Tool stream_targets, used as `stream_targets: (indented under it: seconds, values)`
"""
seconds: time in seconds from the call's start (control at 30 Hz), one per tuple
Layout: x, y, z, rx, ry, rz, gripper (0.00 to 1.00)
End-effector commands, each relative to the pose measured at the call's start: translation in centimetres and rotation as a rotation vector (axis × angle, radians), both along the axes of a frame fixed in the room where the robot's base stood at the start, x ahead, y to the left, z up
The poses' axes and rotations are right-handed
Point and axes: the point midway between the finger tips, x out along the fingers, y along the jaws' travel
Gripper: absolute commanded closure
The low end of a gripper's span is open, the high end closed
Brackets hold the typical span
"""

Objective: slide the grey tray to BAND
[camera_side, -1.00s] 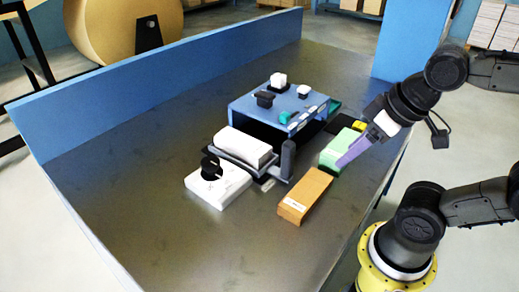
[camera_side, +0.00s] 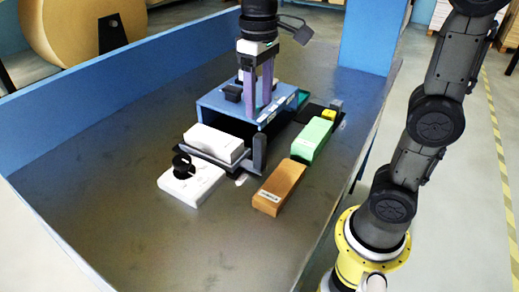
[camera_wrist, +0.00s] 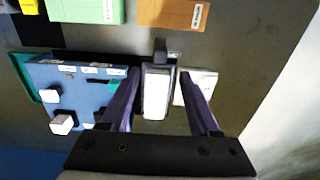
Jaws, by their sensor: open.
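The grey tray (camera_side: 228,167) sits at the open front of the blue box (camera_side: 232,106), with a white block (camera_side: 214,143) lying on it. An upright grey handle (camera_side: 259,152) stands at its right end and also shows in the wrist view (camera_wrist: 160,48). Small white labels (camera_side: 284,109) run along the box's right top edge; their text is too small to read, so I cannot tell which is BAND. My gripper (camera_side: 259,105) is open and empty, pointing down over the blue box in the side view. In the wrist view the white block (camera_wrist: 157,92) appears between my fingers (camera_wrist: 158,74).
A white slab (camera_side: 194,186) with a black piece lies in front of the tray. An orange-brown block (camera_side: 279,187) and a green block (camera_side: 311,140) lie to the right. A blue wall (camera_side: 95,105) runs behind; the left tabletop is clear.

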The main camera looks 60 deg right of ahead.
Motion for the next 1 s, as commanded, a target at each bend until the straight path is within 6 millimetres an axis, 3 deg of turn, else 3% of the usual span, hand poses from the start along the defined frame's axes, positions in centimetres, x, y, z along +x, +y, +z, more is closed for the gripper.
stream_targets:
  seconds: [0.17,0.7,1.0]
  values:
    - [-0.1,0.0,-2.1,0.000,0.004,0.001,0.38]
    - [-0.1,0.0,-11.9,0.001,0.003,0.001,0.38]
    - [-0.1,0.0,-13.6,0.001,0.000,0.001,0.38]
